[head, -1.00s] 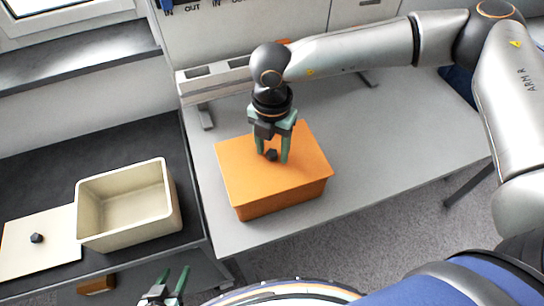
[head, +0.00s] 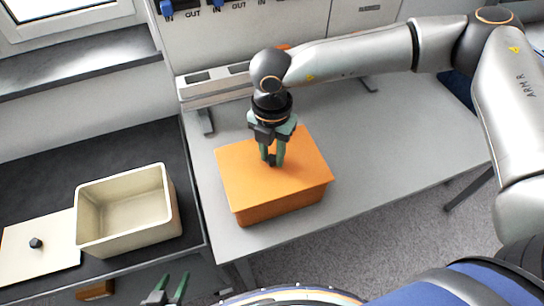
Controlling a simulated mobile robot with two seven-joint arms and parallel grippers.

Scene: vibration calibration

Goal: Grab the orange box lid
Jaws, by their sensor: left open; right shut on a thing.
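The orange box (head: 280,208) stands on the grey table, covered by its flat orange lid (head: 300,172). A small dark knob (head: 271,160) sits near the middle of the lid. My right gripper (head: 272,161) points down from above and is shut on this knob; its green fingers partly hide it. The lid appears to rest on the box. My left gripper (head: 168,290) is low in the picture, open and empty, well away from the orange box.
A cream open box (head: 128,240) stands on the dark table (head: 110,165) at left, beside a cream lid (head: 55,255) with a dark knob. A grey rack (head: 215,82) stands at the back of the grey table (head: 400,150). The grey table's right part is clear.

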